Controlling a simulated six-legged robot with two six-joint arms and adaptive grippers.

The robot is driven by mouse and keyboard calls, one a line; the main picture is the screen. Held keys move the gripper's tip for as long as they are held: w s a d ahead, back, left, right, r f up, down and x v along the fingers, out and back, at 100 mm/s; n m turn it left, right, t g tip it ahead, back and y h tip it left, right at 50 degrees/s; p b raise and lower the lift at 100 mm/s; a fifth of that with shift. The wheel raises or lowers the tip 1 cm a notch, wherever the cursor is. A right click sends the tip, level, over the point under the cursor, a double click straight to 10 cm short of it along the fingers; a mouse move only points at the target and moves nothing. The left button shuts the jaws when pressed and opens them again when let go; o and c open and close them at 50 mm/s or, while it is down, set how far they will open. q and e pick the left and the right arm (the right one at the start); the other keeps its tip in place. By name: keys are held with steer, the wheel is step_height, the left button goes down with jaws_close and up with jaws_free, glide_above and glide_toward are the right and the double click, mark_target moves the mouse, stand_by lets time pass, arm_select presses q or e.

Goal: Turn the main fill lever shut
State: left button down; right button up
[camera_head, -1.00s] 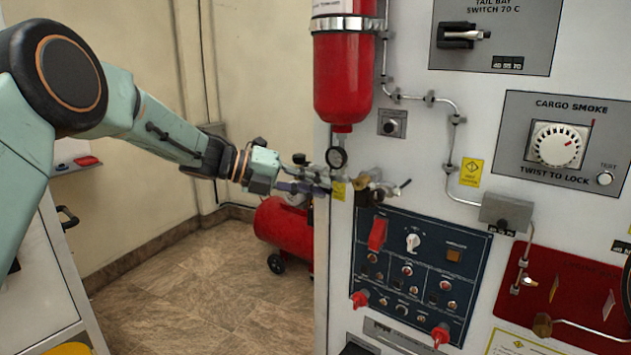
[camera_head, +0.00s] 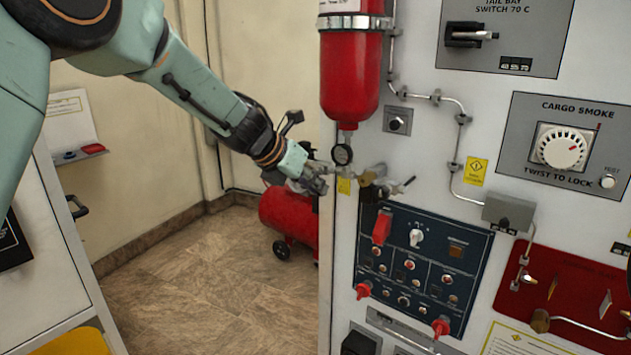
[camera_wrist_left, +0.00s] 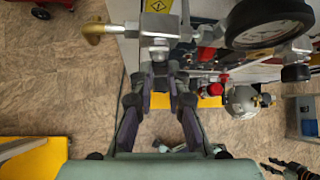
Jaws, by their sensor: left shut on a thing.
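My left gripper (camera_head: 318,182) reaches the panel's left edge from the left, its wrist tilted downward. It is at the silver and brass fill valve (camera_head: 372,183), below the small round gauge (camera_head: 342,154). In the left wrist view its two dark fingers (camera_wrist_left: 160,82) close in on a silver piece (camera_wrist_left: 158,52), which I take to be the main fill lever. The fingers hide part of it. A brass elbow (camera_wrist_left: 98,30) is beside it. My right gripper is out of the head view; a dark jointed part at the wrist view's lower right may be it.
A red cylinder (camera_head: 350,75) hangs above the valve. A dark switch panel (camera_head: 420,265) with red guards lies below it. A red compressor tank (camera_head: 288,212) stands on the floor behind. A white cabinet (camera_head: 60,290) is at the left. Open floor lies between cabinet and panel.

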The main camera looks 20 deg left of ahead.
arm_select(q)
steer(key=shift+w+a+r+m+t+y, duration=0.2)
steer(key=shift+a+r+m+t+y, duration=0.15)
steer(key=shift+y, duration=0.35)
steer(key=c, duration=1.6)
jaws_free()
steer(key=shift+d+f, duration=0.1)
steer(key=shift+s, duration=0.1)
steer(key=v, duration=1.2)
steer(key=shift+d, duration=0.1)
